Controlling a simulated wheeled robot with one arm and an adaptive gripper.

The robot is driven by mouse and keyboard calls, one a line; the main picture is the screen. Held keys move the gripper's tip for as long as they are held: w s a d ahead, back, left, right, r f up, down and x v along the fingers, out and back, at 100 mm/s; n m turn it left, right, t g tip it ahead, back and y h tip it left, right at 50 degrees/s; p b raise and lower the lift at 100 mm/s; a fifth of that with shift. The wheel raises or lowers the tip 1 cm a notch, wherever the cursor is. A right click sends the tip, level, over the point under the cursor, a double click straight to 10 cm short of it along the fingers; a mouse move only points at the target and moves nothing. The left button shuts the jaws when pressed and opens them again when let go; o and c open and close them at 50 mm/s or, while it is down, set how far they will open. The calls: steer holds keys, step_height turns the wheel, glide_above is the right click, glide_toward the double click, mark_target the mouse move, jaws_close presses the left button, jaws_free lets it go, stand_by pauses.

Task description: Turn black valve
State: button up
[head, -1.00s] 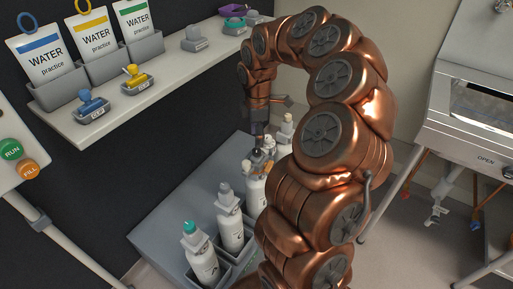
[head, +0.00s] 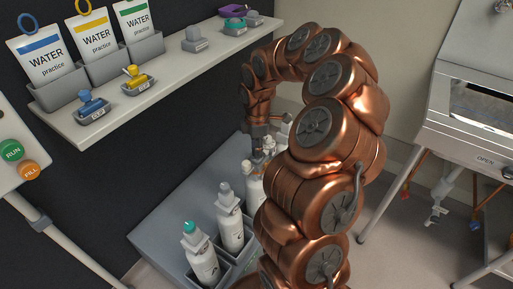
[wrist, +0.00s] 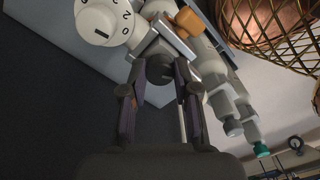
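The valve is hidden there by the gripper and arm.
A bottle with a teal top (head: 202,260) and one with a grey top (head: 230,229) stand in the grey rack (head: 168,225). An orange piece (wrist: 187,19) is close beside the fingers. A shelf (head: 160,75) with clips and water pouches runs above; a steel cabinet (head: 470,140) stands right.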

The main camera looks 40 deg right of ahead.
jaws_close()
